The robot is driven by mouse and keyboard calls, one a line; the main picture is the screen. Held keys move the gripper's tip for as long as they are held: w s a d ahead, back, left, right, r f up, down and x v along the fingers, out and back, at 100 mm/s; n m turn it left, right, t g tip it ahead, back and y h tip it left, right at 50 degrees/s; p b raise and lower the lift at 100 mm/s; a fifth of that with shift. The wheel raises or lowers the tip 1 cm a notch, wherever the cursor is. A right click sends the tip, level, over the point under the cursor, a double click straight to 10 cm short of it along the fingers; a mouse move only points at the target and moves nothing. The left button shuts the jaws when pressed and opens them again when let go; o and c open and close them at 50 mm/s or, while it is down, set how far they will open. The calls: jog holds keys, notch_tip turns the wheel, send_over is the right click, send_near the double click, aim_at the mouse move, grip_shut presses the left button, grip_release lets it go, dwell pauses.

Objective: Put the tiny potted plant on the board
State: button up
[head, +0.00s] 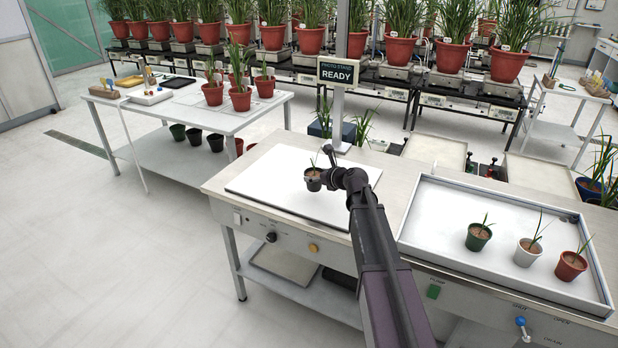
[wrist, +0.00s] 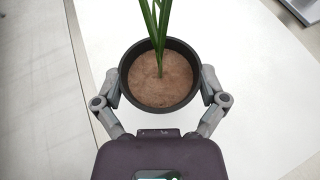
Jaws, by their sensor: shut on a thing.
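The tiny potted plant (head: 313,180) is a small black pot with brown soil and thin green leaves. It also shows in the wrist view (wrist: 160,80), upright between my fingers. My gripper (head: 328,176) is shut on the pot, with one finger on each side of it in the wrist view (wrist: 160,92). The white board (head: 262,182) lies on the bench by the "READY" sign. The pot is over the board's middle in the head view. I cannot tell whether its base touches the board.
A grey tray (head: 420,232) to the right holds a green pot (head: 479,238), a white pot (head: 527,254) and a red pot (head: 571,267). The sign post (head: 337,115) stands behind the board. A side table (head: 190,112) with red pots is at left. The board around the held pot is clear.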

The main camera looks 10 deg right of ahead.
aim_at(308, 175)
jog(key=w, duration=0.1)
jog(key=w+a, duration=0.1)
jog(key=w, duration=0.3)
jog(key=shift+a+f, duration=0.2)
jog(key=shift+f, duration=0.05)
jog(key=shift+w+a, duration=0.15)
jog(key=shift+w, duration=0.35)
notch_tip(308, 175, down, 4)
jog(key=b, duration=0.4)
jog(key=shift+r, duration=0.15)
jog(key=o, duration=0.8)
jog(key=shift+r, duration=0.15)
jog(key=p+v, duration=0.4)
jog(key=v, duration=0.7)
jog(key=shift+s+r+p, duration=0.1)
jog(key=shift+s+p, duration=0.2)
jog(key=shift+s, duration=0.05)
